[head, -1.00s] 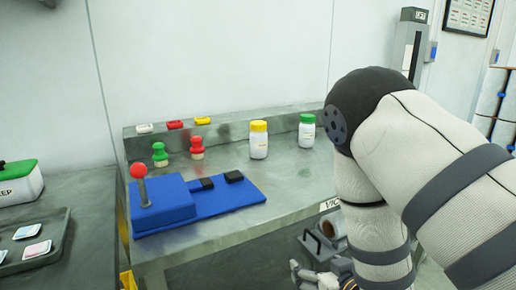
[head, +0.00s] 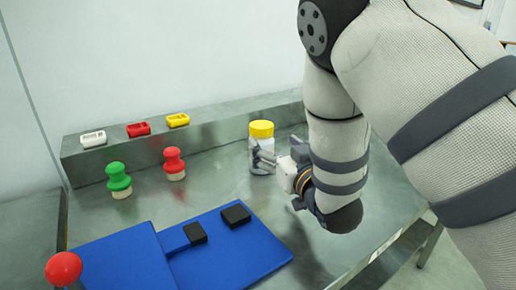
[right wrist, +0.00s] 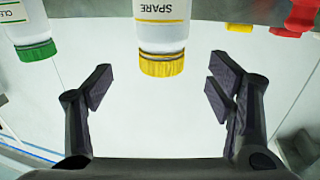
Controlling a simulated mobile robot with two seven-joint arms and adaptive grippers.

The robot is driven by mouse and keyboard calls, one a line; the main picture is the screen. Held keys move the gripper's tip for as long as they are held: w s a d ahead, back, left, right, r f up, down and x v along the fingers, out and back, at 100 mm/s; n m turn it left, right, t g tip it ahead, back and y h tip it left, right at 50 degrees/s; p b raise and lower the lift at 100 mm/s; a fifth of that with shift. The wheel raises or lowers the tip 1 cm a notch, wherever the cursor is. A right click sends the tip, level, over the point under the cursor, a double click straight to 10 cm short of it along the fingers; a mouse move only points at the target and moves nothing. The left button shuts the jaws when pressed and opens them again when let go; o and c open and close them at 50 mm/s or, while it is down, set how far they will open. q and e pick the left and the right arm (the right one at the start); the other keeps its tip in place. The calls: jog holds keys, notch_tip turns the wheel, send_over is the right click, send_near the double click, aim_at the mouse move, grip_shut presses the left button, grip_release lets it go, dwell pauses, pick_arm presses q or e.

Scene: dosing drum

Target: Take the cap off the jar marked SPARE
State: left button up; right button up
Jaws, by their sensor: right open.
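The jar marked SPARE (right wrist: 163,22) is white with a yellow cap (right wrist: 161,66) and shows upside down in the right wrist view. In the head view the same jar (head: 261,155) stands upright on the steel bench, its yellow cap (head: 262,129) on top. My right gripper (head: 262,156) is at the jar's right side in the head view, its fingers partly overlapping the jar. In the right wrist view my right gripper (right wrist: 161,85) is open, its fingers apart on either side of the cap's line, with nothing between them. My left gripper is not in view.
A green-capped jar (right wrist: 33,30) stands beside the SPARE jar. Green (head: 118,180) and red (head: 174,164) knobbed stamps stand left on the bench. A blue board (head: 235,245) with black blocks lies in front. White, red and yellow pieces sit on the back ledge (head: 215,129).

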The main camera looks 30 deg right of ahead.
aim_at(264, 125)
jog(key=w, duration=0.7)
jog(key=shift+w+d+r, duration=0.15)
jog(key=shift+w+d, duration=0.05)
jog(key=shift+w, duration=0.15)
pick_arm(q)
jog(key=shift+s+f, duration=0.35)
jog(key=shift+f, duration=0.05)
pick_arm(e)
jog(key=c, duration=1.7)
jog(key=shift+r, duration=0.1)
grip_shut()
jog(key=r, duration=0.4)
jog(key=shift+s+d+r, duration=0.1)
jog(key=shift+s+r, duration=0.1)
jog(key=shift+s, duration=0.1)
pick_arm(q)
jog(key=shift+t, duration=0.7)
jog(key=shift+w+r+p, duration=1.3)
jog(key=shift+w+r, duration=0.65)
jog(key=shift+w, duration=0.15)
pick_arm(e)
jog(key=s+d+r, duration=0.3)
jog(key=s+r, duration=0.5)
jog(key=s, duration=0.5)
jog(key=shift+d+r, duration=0.25)
jog(key=shift+d, duration=0.15)
